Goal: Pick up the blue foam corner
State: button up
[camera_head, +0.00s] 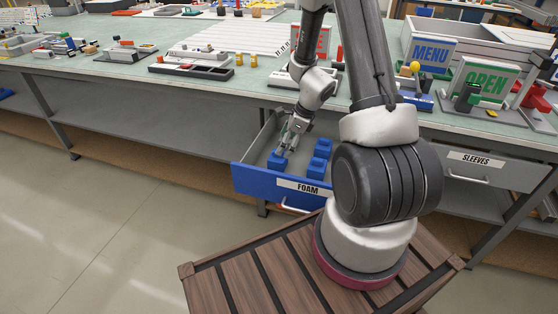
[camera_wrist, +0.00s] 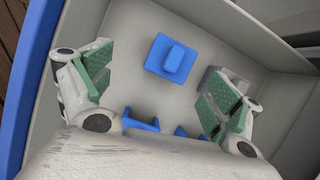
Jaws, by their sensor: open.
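Blue foam corners lie in the open drawer marked FOAM. In the head view one blue foam corner (camera_head: 277,160) is near the front, at my gripper's fingers, and two more blue pieces (camera_head: 322,146) (camera_head: 315,168) lie to its right. My gripper (camera_head: 286,145) is open, pointing down into the drawer. In the wrist view a blue piece with a raised block (camera_wrist: 172,58) lies on the drawer floor beyond the empty gap between my green-padded fingers (camera_wrist: 157,90). Other blue parts (camera_wrist: 140,122) show at the lower edge, partly hidden by my gripper's body.
The drawer's blue front (camera_head: 262,183) and grey walls (camera_head: 262,135) surround my gripper. A small grey block (camera_wrist: 214,78) shows by the right finger in the wrist view. The green bench top (camera_head: 256,72) above carries trays and signs.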

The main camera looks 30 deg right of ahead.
aim_at(278, 159)
jog(key=shift+w+d+f+m, duration=0.2)
jog(key=shift+w+f+m, duration=0.45)
jog(key=shift+m, duration=0.25)
jog(key=x, duration=0.7)
jog(key=shift+w+d, duration=0.2)
jog(key=shift+d, duration=0.15)
jog(key=c, duration=0.9)
